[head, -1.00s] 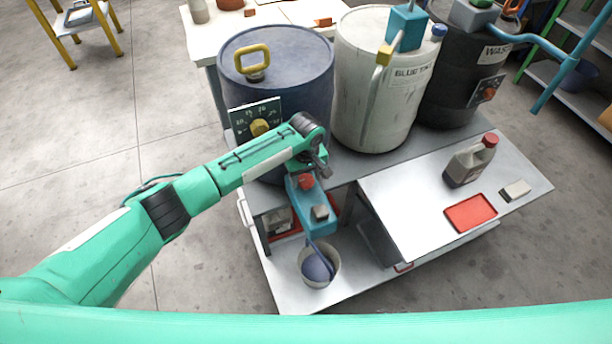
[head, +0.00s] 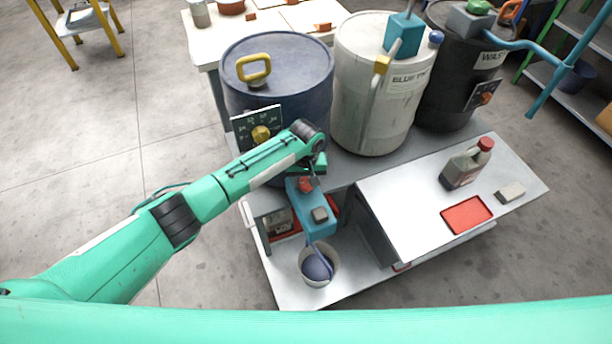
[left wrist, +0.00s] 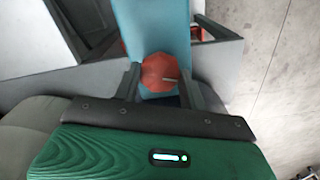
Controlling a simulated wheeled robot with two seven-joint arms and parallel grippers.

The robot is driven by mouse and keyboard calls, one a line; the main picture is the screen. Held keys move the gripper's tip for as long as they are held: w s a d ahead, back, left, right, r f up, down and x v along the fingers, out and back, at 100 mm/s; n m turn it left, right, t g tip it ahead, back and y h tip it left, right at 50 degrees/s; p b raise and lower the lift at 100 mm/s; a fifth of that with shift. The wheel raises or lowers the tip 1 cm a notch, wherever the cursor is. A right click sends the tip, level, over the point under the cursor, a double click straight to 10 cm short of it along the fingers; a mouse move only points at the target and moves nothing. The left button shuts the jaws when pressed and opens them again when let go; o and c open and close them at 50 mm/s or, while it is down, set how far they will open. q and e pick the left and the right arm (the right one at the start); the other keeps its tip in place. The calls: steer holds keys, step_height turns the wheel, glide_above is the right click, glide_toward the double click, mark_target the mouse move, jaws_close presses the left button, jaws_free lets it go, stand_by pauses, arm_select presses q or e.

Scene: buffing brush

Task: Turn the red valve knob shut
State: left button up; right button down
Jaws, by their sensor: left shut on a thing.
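The red valve knob (head: 306,184) sits on top of a blue valve body (head: 318,208) at the front of the bench, below the dark blue drum. In the left wrist view the knob (left wrist: 160,72) is an orange-red, many-sided knob with a short pale mark near its right edge. My left gripper (left wrist: 162,88) has one dark finger on each side of the knob and is shut on it. In the head view my left forearm and wrist hide part of this gripper (head: 304,177). My right gripper is not in view.
A pail (head: 318,266) with a dark blue ball-like thing stands below the valve. The dark blue drum (head: 285,75) and white drum (head: 365,95) stand behind.

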arm_select(q)
steer(key=shift+r+m+p, duration=0.15)
steer(key=shift+m+p, duration=0.35)
steer(key=shift+m, duration=0.4)
steer(key=m+p, duration=0.1)
steer(key=m, duration=0.2)
steer(key=shift+m, duration=0.4)
steer(key=m+p, duration=0.1)
steer(key=m, duration=0.3)
steer(key=shift+p, duration=0.3)
steer(key=shift+m, duration=2)
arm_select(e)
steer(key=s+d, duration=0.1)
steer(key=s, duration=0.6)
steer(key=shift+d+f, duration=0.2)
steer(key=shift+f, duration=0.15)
arm_select(q)
steer(key=shift+m+p, duration=0.3)
steer(key=shift+m, duration=0.1)
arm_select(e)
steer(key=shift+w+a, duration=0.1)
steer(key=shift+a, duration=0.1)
